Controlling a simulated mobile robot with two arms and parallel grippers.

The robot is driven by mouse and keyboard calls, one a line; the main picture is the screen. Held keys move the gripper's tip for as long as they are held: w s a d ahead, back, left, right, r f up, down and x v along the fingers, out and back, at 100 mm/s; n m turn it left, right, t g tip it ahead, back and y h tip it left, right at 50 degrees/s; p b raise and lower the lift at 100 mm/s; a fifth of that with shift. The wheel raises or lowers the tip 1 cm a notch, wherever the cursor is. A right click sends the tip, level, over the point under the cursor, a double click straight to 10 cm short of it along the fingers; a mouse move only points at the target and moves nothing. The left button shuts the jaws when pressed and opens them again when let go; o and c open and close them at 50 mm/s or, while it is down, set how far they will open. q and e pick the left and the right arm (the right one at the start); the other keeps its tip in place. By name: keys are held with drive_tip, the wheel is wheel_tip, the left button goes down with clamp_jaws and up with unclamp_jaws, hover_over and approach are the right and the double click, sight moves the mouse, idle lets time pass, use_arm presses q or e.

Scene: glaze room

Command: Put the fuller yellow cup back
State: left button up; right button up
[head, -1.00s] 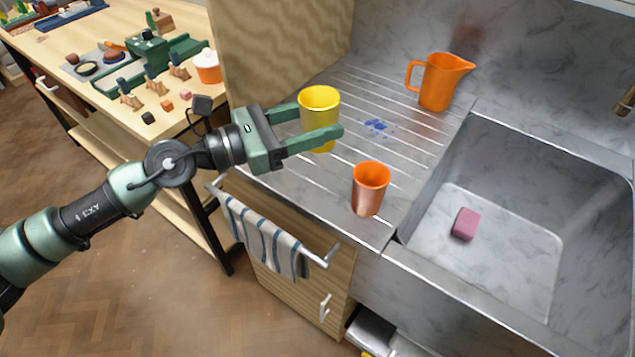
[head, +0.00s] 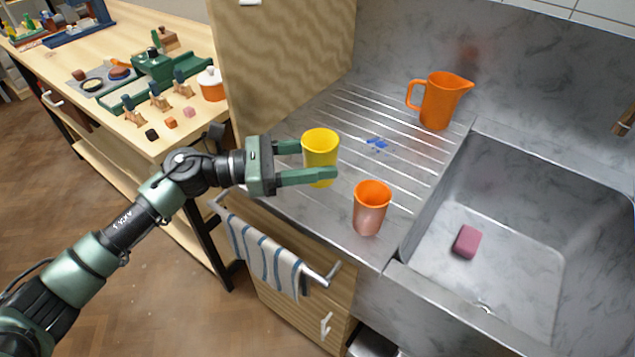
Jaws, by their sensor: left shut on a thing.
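A yellow cup (head: 321,143) is upright between the two fingers of my left gripper (head: 318,161), over the left part of the ribbed steel drainboard (head: 412,166). The left gripper is shut on it, coming from the left. I cannot tell whether the cup's base touches the drainboard. How full it is cannot be made out. No second yellow cup is in view. An orange cup (head: 370,210) stands on the drainboard's front part, to the right of the yellow one. My right gripper is not in view.
An orange jug (head: 440,101) stands at the back of the drainboard. Blue spots (head: 377,143) mark its middle. The sink (head: 510,265) on the right holds a pink block (head: 467,241). A wooden panel (head: 285,70) rises at the left. A striped towel (head: 268,259) hangs in front.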

use_arm(q)
wheel_tip(320, 180, down, 7)
idle(0.4)
drive_tip(key=shift+f, duration=0.15)
drive_tip(key=o, duration=1.5)
drive_tip(key=shift+c, duration=0.2)
